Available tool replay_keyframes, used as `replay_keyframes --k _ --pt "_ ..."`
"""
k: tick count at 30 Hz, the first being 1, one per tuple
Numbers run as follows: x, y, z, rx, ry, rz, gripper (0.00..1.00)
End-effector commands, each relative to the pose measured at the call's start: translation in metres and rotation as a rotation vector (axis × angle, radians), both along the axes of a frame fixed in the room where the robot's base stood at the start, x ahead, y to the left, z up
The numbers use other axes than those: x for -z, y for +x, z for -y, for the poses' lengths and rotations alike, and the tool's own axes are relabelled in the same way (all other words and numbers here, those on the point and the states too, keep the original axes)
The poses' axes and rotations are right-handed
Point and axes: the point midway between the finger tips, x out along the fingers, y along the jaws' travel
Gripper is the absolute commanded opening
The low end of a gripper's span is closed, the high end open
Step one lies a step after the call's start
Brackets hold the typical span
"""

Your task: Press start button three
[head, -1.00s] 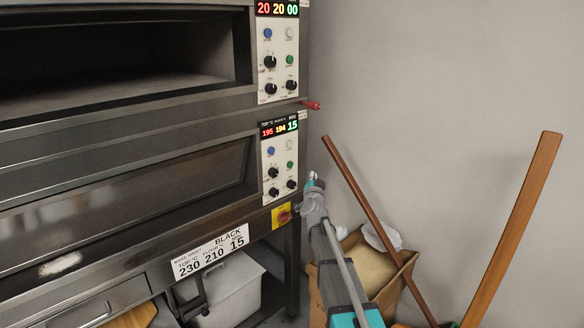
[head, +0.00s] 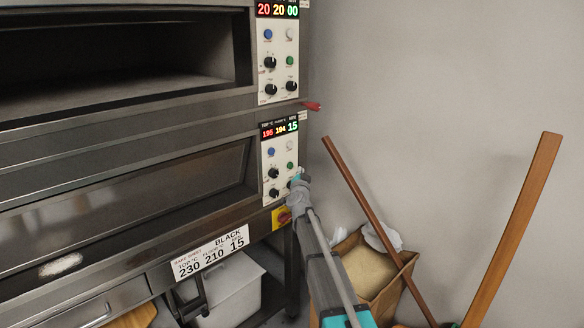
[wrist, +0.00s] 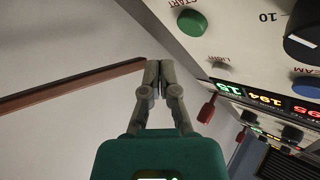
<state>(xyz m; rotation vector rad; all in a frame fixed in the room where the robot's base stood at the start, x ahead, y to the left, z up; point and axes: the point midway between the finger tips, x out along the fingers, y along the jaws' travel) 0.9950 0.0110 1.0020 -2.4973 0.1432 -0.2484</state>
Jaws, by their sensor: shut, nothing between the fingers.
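The lower oven's control panel (head: 281,171) carries a green button (head: 290,165) with a white button above it and dark knobs below. In the wrist view the green button (wrist: 192,22) has the word START beside it, at the top. My gripper (wrist: 157,66) is shut and empty, its fingertips left of and below that button in the picture and apart from it. In the head view my gripper (head: 297,178) is just below the green button, at the panel's right edge; whether it touches the panel I cannot tell. The upper oven's panel has its own green button (head: 290,60).
A red handle (head: 312,106) sticks out at the oven's right side, between the panels. A yellow and red switch (head: 281,216) is below the lower panel.

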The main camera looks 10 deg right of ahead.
Motion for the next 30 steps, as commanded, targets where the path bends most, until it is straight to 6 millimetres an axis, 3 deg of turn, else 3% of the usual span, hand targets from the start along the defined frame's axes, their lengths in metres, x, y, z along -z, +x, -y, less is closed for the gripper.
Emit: replay_keyframes --k 9,30 --pt "0.0 0.017 -0.013 -0.001 0.0 0.0 0.0" --pt "0.0 0.018 -0.014 -0.001 0.0 0.0 0.0"
